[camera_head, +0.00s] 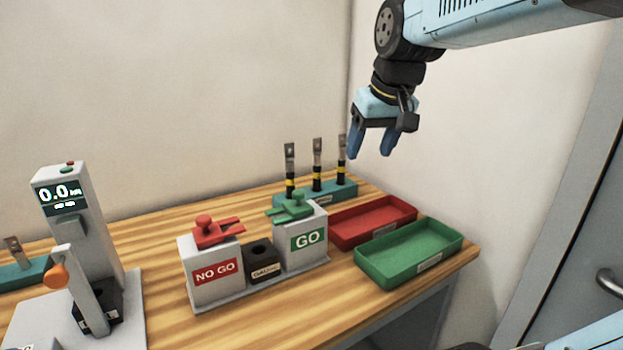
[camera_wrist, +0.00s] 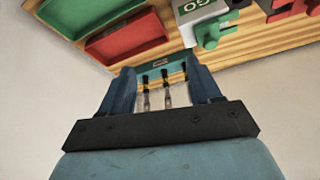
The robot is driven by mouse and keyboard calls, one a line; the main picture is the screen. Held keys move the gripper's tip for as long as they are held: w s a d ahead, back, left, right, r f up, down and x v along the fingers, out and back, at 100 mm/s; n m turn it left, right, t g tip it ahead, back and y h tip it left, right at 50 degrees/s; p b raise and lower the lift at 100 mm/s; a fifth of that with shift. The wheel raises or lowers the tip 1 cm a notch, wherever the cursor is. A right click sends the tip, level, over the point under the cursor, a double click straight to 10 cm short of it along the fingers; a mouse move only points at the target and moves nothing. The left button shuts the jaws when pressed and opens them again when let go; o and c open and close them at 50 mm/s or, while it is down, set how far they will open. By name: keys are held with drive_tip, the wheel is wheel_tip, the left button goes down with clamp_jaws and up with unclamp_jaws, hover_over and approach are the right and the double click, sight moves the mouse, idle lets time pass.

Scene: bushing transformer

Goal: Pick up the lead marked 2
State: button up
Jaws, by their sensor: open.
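Three leads stand upright in a teal rack (camera_head: 302,201) at the back of the bench: a left lead (camera_head: 290,172), a middle lead (camera_head: 317,165) and a right lead (camera_head: 342,161). Each has a flat grey metal top and a black and yellow lower part. I cannot read a number on any of them, so I cannot tell which is marked 2. My gripper (camera_head: 371,154) is open and empty, high to the right of the rack, fingers pointing down. In the wrist view the leads (camera_wrist: 154,90) show between the open fingers, some way off.
A red tray (camera_head: 372,228) and a green tray (camera_head: 410,260) lie right of the rack. GO (camera_head: 308,238) and NO GO (camera_head: 215,272) gauge blocks stand in front. A tester reading 0.0 (camera_head: 62,197) is at left. The wall is close behind the rack.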

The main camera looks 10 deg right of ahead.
drive_tip(key=w+r, duration=0.3)
drive_tip(key=w, duration=0.6)
drive_tip(key=n+g, duration=0.3)
hover_over(317, 149)
drive_tip(key=s, duration=0.1)
wheel_tip(317, 149, down, 6)
drive_tip(key=f, duration=0.7)
drive_tip(key=shift+w+d+f, duration=0.1)
drive_tip(key=shift+w+d, duration=0.05)
drive_tip(key=shift+w, duration=0.2)
drive_tip(key=shift+w+f, duration=0.2)
drive_tip(key=shift+f, duration=0.65)
drive_tip(key=shift+w+f, duration=0.15)
drive_tip(key=shift+f, duration=0.75)
drive_tip(key=shift+w+f, duration=0.2)
drive_tip(key=shift+f, duration=0.65)
clamp_jaws()
drive_tip(key=shift+r, duration=0.1)
